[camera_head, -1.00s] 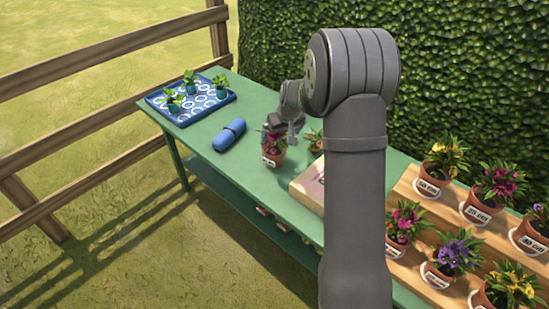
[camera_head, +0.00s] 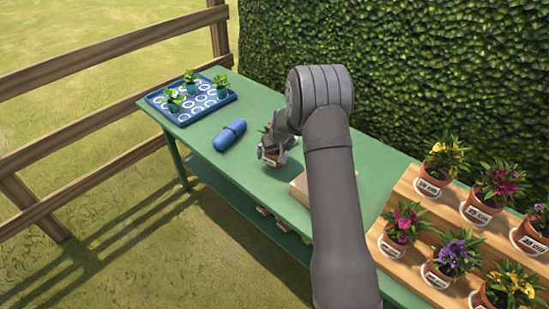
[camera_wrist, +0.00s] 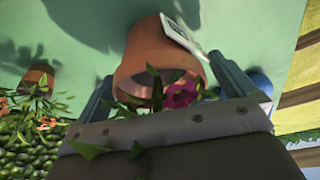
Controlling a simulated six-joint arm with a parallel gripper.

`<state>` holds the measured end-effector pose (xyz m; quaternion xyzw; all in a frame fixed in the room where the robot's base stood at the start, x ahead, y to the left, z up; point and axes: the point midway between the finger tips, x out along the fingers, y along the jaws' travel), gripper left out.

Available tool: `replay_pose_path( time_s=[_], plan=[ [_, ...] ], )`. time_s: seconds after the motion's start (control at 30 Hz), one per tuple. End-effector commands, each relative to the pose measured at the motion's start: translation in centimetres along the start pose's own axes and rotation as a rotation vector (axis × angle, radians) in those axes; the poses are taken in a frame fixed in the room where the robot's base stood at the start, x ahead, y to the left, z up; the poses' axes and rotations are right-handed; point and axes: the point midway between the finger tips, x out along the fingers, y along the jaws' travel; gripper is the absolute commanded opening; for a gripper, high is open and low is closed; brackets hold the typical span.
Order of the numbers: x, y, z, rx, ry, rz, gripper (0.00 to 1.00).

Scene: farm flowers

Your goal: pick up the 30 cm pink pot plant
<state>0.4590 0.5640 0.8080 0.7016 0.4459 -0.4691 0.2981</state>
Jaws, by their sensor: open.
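A terracotta pot with a pink flower (camera_wrist: 150,50) stands on the green table. In the wrist view it sits between the two fingers of my gripper (camera_wrist: 162,76), which is open with a finger on each side. I cannot tell whether the fingers touch the pot. Its white label (camera_wrist: 181,37) is on its right side, too oblique to read. In the head view my gripper (camera_head: 270,152) is low over the table and hides most of this pot.
A second pot (camera_wrist: 38,78) with orange flowers stands nearby. A blue roll (camera_head: 229,135) and a blue tray of seedlings (camera_head: 232,97) lie at the left. A wooden box (camera_head: 300,190) is close on the right, then a stepped stand (camera_head: 400,203) with several labelled flower pots.

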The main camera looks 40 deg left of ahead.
Motion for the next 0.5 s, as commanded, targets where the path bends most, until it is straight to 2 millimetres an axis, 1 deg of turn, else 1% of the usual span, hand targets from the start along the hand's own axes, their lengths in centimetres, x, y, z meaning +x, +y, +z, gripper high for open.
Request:
replay_pose_path(
  time_s=[0.03,0.13,0.4,0.43,0.5],
  plan=[
    [0.7,0.0,0.0,0.0,0.0,0.0,1.0],
    [1.5,0.0,0.0,0.0,0.001,0.0,1.0],
    [1.7,0.0,0.0,0.0,0.001,0.0,1.0],
    [1.7,0.0,0.0,0.0,0.001,0.0,0.98],
    [1.7,0.0,0.0,0.0,0.001,0.0,0.84]
  ],
)
